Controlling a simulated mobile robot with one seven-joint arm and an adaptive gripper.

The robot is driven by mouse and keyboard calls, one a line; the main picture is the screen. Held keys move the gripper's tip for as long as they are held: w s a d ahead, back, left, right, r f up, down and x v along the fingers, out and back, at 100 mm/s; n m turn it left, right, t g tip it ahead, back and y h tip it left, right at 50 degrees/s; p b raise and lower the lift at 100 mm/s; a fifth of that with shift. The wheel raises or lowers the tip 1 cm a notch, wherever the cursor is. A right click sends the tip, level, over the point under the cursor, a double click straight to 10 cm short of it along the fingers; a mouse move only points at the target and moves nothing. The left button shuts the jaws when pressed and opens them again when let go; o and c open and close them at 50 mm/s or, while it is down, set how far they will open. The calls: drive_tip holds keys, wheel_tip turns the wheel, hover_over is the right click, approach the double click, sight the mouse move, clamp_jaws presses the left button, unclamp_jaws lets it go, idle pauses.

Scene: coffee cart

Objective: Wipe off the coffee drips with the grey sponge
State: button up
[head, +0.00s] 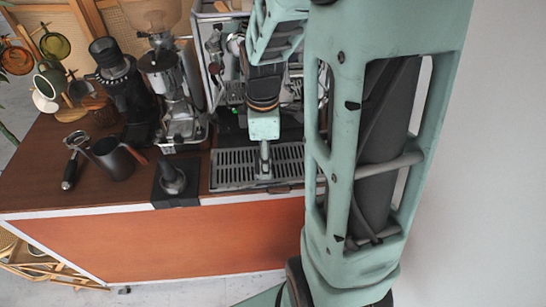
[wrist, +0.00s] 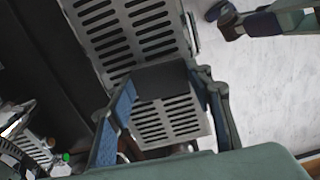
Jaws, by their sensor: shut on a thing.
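The grey sponge (wrist: 162,80) is a dark block between the two blue-padded fingers of my gripper (wrist: 164,98) in the wrist view. My gripper is shut on it. The sponge is over the slotted metal drip tray (wrist: 140,29) of the espresso machine; whether it touches the slats I cannot tell. In the head view my gripper (head: 264,160) points down at the middle of the drip tray (head: 233,169). The sponge is hard to make out there. No coffee drips can be made out clearly on the tray; part of it is hidden by the gripper and sponge.
A black tamper (head: 172,180) on a dark mat stands just left of the tray. A dark pitcher (head: 113,160), a portafilter (head: 74,158) and grinders (head: 178,90) are farther left. The espresso machine (head: 215,45) rises behind the tray. The cart's front edge is close.

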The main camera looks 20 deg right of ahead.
drive_tip(key=shift+w+a, duration=0.3)
drive_tip(key=shift+a, duration=0.55)
drive_tip(key=shift+w+a, duration=0.3)
drive_tip(key=shift+a, duration=0.55)
drive_tip(key=shift+w+a, duration=0.3)
drive_tip(key=shift+a, duration=0.55)
drive_tip(key=shift+w, duration=0.1)
drive_tip(key=shift+d, duration=0.1)
drive_tip(key=shift+s+d, duration=0.4)
drive_tip(key=shift+d, duration=0.8)
drive_tip(key=shift+s+d, duration=0.35)
drive_tip(key=shift+d, duration=0.9)
drive_tip(key=shift+s+d, duration=0.4)
drive_tip(key=shift+d, duration=0.8)
drive_tip(key=shift+r+p, duration=0.15)
drive_tip(key=shift+p, duration=0.15)
drive_tip(key=shift+w+a+f, duration=0.1)
drive_tip(key=shift+w+a, duration=0.3)
drive_tip(key=shift+a, duration=0.65)
drive_tip(key=shift+w+a+f, duration=0.1)
drive_tip(key=shift+w+a, duration=0.35)
drive_tip(key=shift+a, duration=0.55)
drive_tip(key=shift+w+a+f, duration=0.1)
drive_tip(key=shift+w+a, duration=0.3)
drive_tip(key=shift+a, duration=1.25)
drive_tip(key=shift+s, duration=0.1)
